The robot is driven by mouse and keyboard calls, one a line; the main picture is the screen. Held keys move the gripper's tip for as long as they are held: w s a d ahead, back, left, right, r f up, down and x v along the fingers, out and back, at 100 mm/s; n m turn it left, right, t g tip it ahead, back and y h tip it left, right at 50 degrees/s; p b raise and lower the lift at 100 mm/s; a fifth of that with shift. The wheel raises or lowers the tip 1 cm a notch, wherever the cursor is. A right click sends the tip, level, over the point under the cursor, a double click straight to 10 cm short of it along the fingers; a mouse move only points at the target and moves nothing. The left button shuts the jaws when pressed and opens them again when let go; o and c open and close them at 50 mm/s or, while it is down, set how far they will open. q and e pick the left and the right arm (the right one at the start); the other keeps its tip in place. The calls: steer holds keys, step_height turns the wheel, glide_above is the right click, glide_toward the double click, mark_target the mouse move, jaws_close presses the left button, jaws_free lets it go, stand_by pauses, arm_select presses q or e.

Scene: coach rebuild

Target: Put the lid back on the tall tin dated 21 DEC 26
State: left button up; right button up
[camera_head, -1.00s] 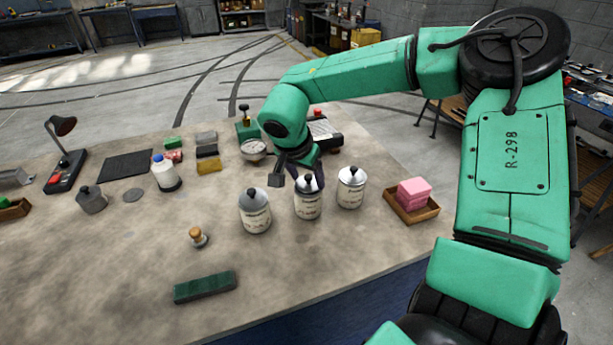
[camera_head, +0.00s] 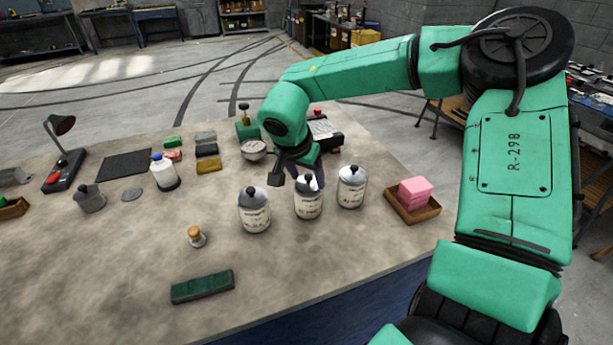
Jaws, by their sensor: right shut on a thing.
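Three tall cream tins with grey lids and dark knobs stand in a row: a left tin (camera_head: 255,217), a middle tin (camera_head: 309,206) and a right tin (camera_head: 351,194). Their labels carry dark print too small to read, so I cannot tell which is dated 21 DEC 26. My right gripper (camera_head: 298,181) is over the middle tin, shut on the middle tin's lid (camera_head: 304,188) around its knob. That lid is at the tin's mouth; I cannot tell whether it is fully seated. The other two tins have lids on. My left gripper is not in view.
A wooden tray (camera_head: 420,210) with pink blocks stands right of the tins. A wooden-handled stamp (camera_head: 196,237) and a green block (camera_head: 202,287) lie in front. A white bottle (camera_head: 164,173) and a small grey tin (camera_head: 90,199) stand left. The front middle is mostly clear.

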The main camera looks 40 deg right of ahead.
stand_by(0.4)
steer(key=o, duration=1.3)
steer(key=shift+r+p, duration=2.35)
steer(key=shift+r, duration=1.2)
jaws_close()
steer(key=shift+f, duration=0.2)
